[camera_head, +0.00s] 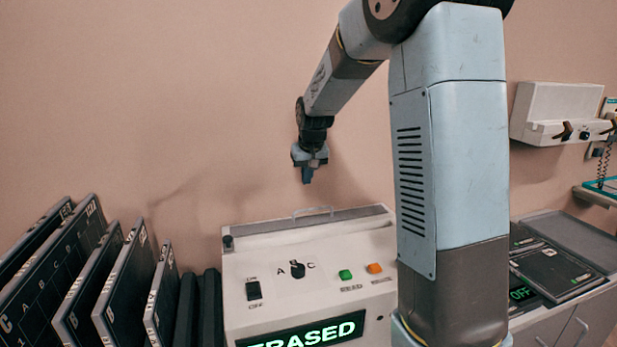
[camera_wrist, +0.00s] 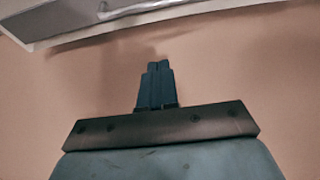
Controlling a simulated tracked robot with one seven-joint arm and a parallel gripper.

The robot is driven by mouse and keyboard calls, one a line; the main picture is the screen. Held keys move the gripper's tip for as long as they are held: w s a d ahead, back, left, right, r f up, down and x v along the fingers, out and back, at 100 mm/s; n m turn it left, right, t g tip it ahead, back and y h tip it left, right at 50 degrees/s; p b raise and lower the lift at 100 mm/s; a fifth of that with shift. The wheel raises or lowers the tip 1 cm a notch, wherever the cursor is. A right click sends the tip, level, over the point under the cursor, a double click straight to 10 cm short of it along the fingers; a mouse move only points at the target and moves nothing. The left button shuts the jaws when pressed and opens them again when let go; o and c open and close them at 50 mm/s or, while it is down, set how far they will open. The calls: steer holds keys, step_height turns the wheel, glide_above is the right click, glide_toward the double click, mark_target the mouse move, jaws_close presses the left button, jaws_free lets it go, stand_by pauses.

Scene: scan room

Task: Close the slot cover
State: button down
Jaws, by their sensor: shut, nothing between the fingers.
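A cream machine (camera_head: 300,265) with a lit display reading "ERASED" stands against the wall. A grey strip (camera_head: 350,216), apparently the slot cover, runs along its top back edge, with a thin clear handle (camera_head: 313,212) above it. I cannot tell for certain whether the cover is open or closed. My gripper (camera_head: 307,180) hangs fingers down above the strip, apart from it. In the wrist view the fingers (camera_wrist: 157,66) are together, with nothing between them. A pale grey edge (camera_wrist: 110,20) crosses the top of that view, probably part of the machine.
Several dark lettered plates (camera_head: 120,285) stand upright at the left of the machine. On the right, a counter holds flat dark plates (camera_head: 552,272). A white wall unit (camera_head: 560,112) with a coiled cord is at the right. The wall behind my gripper is bare.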

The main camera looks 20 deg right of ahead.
mark_target(305, 193)
steer(key=x, duration=0.6)
steer(key=shift+w+f, duration=0.1)
steer(key=shift+f, duration=0.5)
steer(key=shift+s+f, duration=0.1)
steer(key=shift+s, duration=0.85)
steer(key=shift+s+f, duration=0.15)
steer(key=shift+s, duration=0.8)
steer(key=shift+s, duration=0.1)
